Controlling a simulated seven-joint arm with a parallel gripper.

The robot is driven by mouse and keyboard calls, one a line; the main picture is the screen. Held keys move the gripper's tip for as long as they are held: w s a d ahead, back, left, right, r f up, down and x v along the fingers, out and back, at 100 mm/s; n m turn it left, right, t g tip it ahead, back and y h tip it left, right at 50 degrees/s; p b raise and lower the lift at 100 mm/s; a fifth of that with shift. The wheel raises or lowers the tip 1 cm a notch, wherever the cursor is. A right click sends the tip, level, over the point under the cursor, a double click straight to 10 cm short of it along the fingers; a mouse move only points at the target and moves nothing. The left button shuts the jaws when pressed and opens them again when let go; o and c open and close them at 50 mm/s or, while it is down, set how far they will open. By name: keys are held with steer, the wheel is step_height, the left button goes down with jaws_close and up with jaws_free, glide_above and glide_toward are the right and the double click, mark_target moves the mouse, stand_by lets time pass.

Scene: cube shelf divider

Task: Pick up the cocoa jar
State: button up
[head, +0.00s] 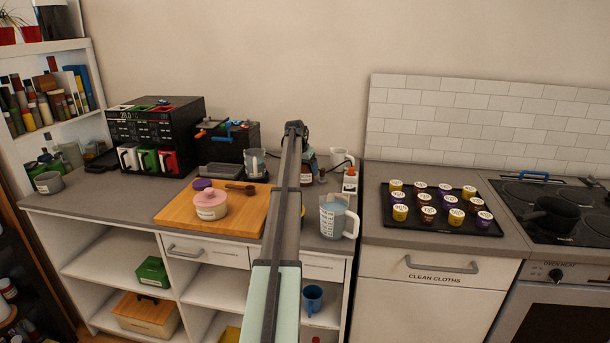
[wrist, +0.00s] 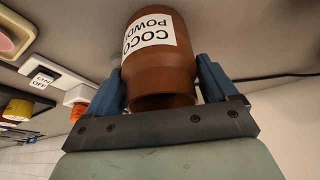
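The cocoa jar (wrist: 160,70) is brown with a white label reading "COCO POWD…" and fills the space between my gripper's two blue fingers in the wrist view. My gripper (wrist: 160,80) has one finger on each side of the jar, very near or touching its sides; I cannot tell whether they press on it. In the head view my gripper (head: 308,160) is low over the back of the counter, with my arm in front.
A cutting board (head: 175,207) with a pink-lidded pot (head: 211,204) lies left. A tray of pods (head: 440,208) is further right.

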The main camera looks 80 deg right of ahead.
steer(key=c, duration=0.9)
steer(key=shift+r, duration=0.2)
